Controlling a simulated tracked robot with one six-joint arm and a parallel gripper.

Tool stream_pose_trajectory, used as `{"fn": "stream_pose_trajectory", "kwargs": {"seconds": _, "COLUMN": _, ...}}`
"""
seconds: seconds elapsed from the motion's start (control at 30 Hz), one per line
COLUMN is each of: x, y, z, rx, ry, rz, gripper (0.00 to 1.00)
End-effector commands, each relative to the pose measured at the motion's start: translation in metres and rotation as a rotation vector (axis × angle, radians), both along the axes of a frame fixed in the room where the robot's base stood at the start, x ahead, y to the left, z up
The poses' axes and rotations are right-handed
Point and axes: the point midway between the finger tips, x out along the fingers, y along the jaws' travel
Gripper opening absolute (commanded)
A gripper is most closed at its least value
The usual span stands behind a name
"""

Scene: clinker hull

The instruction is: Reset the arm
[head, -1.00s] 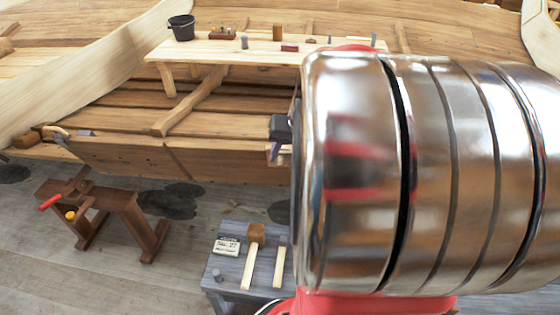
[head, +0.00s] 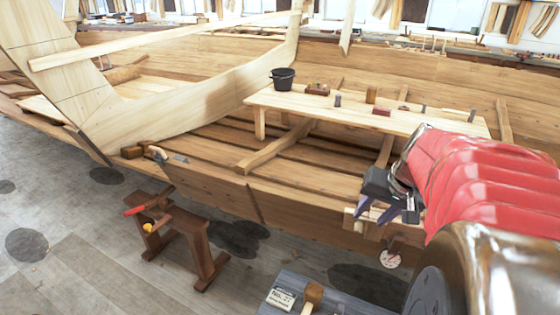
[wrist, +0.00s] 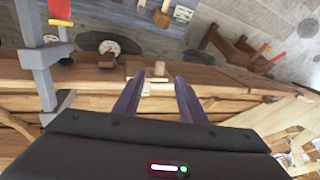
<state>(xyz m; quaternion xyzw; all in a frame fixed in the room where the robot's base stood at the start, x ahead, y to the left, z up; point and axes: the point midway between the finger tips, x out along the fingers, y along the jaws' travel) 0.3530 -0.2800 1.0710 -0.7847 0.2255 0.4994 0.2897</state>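My gripper (head: 380,211) is at the right of the head view, at the end of my red and chrome arm, in front of the hull's side planking (head: 290,205). In the wrist view its two dark purple fingers (wrist: 158,95) stand apart with nothing between them. Beyond the fingertips, a small light wood block (wrist: 156,84) shows at the plank edge. I cannot tell whether the fingers touch anything.
A brown sawhorse (head: 190,235) stands on the floor. A grey table (head: 335,300) holds a mallet (head: 313,295) and a label card (head: 279,298). A grey clamp (wrist: 40,75) stands close left in the wrist view.

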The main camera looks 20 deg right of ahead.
Motion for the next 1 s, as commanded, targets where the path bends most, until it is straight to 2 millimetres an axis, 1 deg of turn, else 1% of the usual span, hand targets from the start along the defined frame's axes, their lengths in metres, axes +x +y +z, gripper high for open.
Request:
{"fn": "stream_pose_trajectory", "kwargs": {"seconds": 0.37, "x": 0.0, "y": 0.0, "z": 0.0, "rx": 0.0, "ry": 0.0, "rz": 0.001, "gripper": 0.38}}
{"fn": "stream_pose_trajectory", "kwargs": {"seconds": 0.47, "x": 0.001, "y": 0.005, "z": 0.001, "rx": -0.003, "ry": 0.001, "rz": 0.011, "gripper": 0.38}}
{"fn": "stream_pose_trajectory", "kwargs": {"seconds": 0.53, "x": 0.003, "y": 0.014, "z": 0.003, "rx": -0.009, "ry": 0.002, "rz": 0.028, "gripper": 0.38}}
{"fn": "stream_pose_trajectory", "kwargs": {"seconds": 0.67, "x": 0.008, "y": 0.041, "z": 0.007, "rx": -0.028, "ry": 0.005, "rz": 0.085, "gripper": 0.38}}
{"fn": "stream_pose_trajectory", "kwargs": {"seconds": 0.83, "x": 0.011, "y": 0.089, "z": 0.012, "rx": -0.064, "ry": 0.012, "rz": 0.186, "gripper": 0.38}}
{"fn": "stream_pose_trajectory", "kwargs": {"seconds": 1.0, "x": 0.007, "y": 0.134, "z": 0.016, "rx": -0.102, "ry": 0.013, "rz": 0.286, "gripper": 0.38}}
